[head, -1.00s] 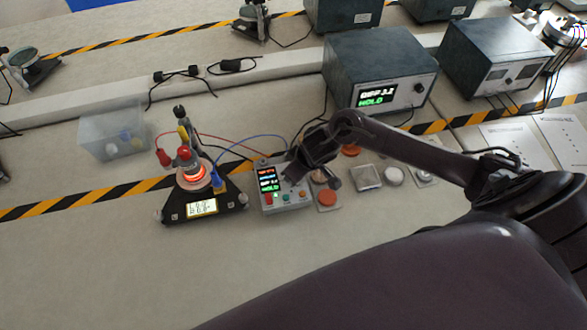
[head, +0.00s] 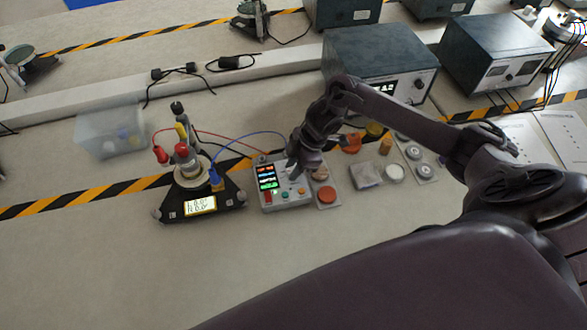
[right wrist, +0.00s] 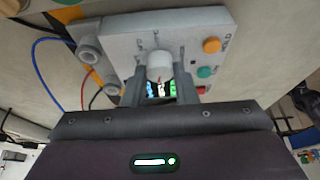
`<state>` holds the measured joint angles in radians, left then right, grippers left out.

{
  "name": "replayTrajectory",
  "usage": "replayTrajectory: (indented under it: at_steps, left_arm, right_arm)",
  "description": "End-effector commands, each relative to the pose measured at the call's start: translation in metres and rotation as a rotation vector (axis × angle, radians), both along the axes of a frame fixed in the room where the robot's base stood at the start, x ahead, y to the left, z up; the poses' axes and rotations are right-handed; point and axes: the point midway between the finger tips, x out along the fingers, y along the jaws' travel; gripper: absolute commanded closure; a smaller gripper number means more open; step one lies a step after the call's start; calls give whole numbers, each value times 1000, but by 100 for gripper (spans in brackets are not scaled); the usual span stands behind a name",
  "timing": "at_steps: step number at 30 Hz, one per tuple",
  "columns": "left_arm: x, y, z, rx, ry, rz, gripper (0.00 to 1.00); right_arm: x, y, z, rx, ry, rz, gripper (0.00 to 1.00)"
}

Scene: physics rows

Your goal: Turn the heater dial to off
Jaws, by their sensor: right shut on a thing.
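The heater control box (head: 288,198) is a light grey unit with a lit multi-line display and coloured buttons, right of the black heater stand (head: 205,208). Its white dial (right wrist: 159,66) shows in the right wrist view, between the two fingers. My right gripper (head: 294,173) is over the box's upper right part and is shut on the dial; the same gripper (right wrist: 160,88) fills the lower wrist view. In the head view the gripper hides the dial. The heater's round plate (head: 193,176) shows no orange glow. My left gripper is not in view.
Red and blue leads run from the stand to the box. A clear bin (head: 110,135) stands left, and a large instrument (head: 378,62) behind. The front bench is bare at lower left.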

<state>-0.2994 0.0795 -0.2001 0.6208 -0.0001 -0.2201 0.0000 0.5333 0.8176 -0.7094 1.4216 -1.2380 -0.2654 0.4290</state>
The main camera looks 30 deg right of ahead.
Motion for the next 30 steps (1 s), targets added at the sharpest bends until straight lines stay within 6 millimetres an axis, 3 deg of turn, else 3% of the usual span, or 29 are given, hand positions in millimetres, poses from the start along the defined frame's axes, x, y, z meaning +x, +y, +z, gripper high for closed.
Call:
replayTrajectory:
  at_steps: [12,29,30]
  left_arm:
    - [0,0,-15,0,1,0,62]
    - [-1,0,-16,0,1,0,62]
    - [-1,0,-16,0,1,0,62]
  right_arm:
    - [2,-1,-1,-2,-1,184,97]
    - [2,-1,0,-3,0,211,97]
    - [2,-1,0,-3,-1,210,69]
